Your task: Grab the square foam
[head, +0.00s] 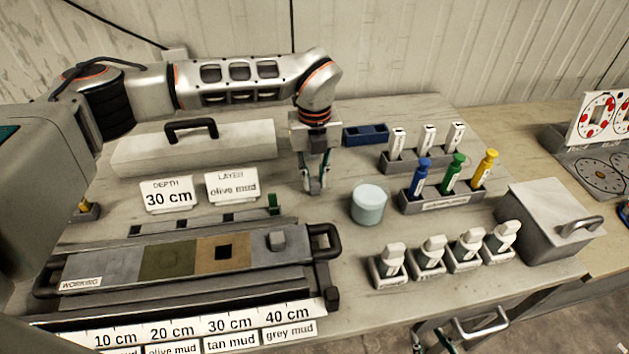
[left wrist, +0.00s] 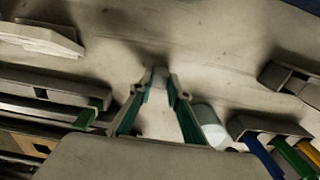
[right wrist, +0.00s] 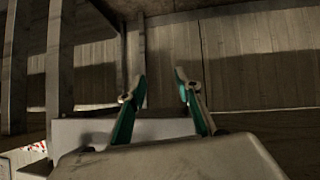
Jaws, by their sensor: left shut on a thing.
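My left gripper (head: 315,188) is over the table behind the working tray, left of the pale blue cylinder. In the left wrist view its fingertips (left wrist: 158,82) are shut on a small grey square block (left wrist: 159,76), which looks like square foam; the fingers mostly hide it in the head view. My right gripper (right wrist: 158,92) is open and empty, away from the tabletop, over the floor.
A pale blue cylinder (head: 369,204) stands right of my left gripper. Blue, green and yellow-topped tools stand in a rack (head: 440,202). Several white-topped holders line the front right, beside a grey lidded box (head: 550,215). Depth and layer signs (head: 167,195) stand left.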

